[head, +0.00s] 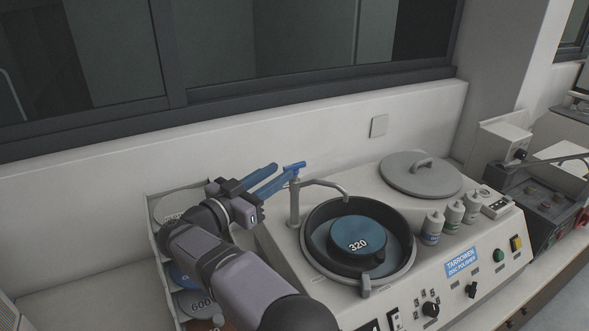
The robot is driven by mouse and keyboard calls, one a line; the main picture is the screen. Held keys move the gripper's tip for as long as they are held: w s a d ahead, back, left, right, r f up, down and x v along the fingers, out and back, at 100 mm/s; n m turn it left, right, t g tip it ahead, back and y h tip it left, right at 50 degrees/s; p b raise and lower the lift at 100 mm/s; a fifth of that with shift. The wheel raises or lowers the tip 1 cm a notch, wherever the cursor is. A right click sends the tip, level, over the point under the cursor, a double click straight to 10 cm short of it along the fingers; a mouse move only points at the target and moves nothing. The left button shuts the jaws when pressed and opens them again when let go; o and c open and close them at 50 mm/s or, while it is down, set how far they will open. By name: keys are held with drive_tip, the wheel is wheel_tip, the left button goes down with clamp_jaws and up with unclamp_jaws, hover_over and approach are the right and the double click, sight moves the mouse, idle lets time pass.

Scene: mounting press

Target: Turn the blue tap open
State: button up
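The blue tap handle (296,165) is a small bar on top of a grey metal tap post (294,200). The post's spout curves right over the black polishing bowl (398,245). My gripper (284,171) reaches in from the left with two long blue fingers. The fingers are apart with a gap between them. Their tips are right beside the left end of the handle. I cannot tell whether they touch it or whether the handle end lies between them. The lower finger partly overlaps the area just below the handle.
A blue disc marked 320 (357,234) sits in the bowl. A grey lid (420,174) lies behind it on the polisher. Several small bottles (432,228) stand right of the bowl. A rack of discs (153,240) is at left, behind my arm. The wall (230,150) rises behind.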

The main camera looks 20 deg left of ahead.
sight(295, 164)
drive_tip(key=p+x, duration=0.3)
drive_tip(key=x, duration=0.2)
drive_tip(key=shift+w+d+f, duration=0.2)
drive_tip(key=shift+p+x, duration=0.3)
drive_tip(key=shift+x, duration=0.5)
drive_tip(key=shift+f, duration=0.15)
